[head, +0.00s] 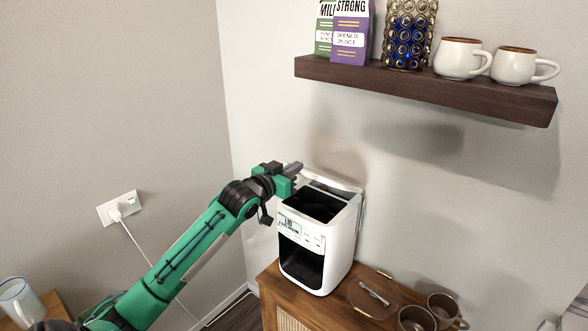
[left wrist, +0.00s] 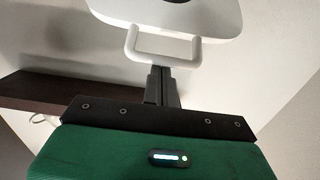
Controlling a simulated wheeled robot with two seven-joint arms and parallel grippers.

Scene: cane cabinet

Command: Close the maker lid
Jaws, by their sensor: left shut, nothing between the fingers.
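The white maker (head: 342,239) stands on the wooden cabinet against the wall, its dark inside showing from above. Its lid (head: 333,181) is raised at the back edge, tilted up toward the wall. My left gripper (head: 297,167) is shut and empty, above the maker's back left corner, close to the lid's left end. In the left wrist view, the shut fingers (left wrist: 161,86) point at a white U-shaped handle (left wrist: 163,61) on a white panel, which seems to be the lid. I cannot tell whether they touch. My right gripper is not in view.
A dark wooden shelf (head: 430,91) with coffee bags, a capsule holder and two white mugs hangs above and to the right. Brown cups (head: 417,318) and a round tray (head: 356,299) sit right of the maker. A cord runs from the wall socket (head: 119,208).

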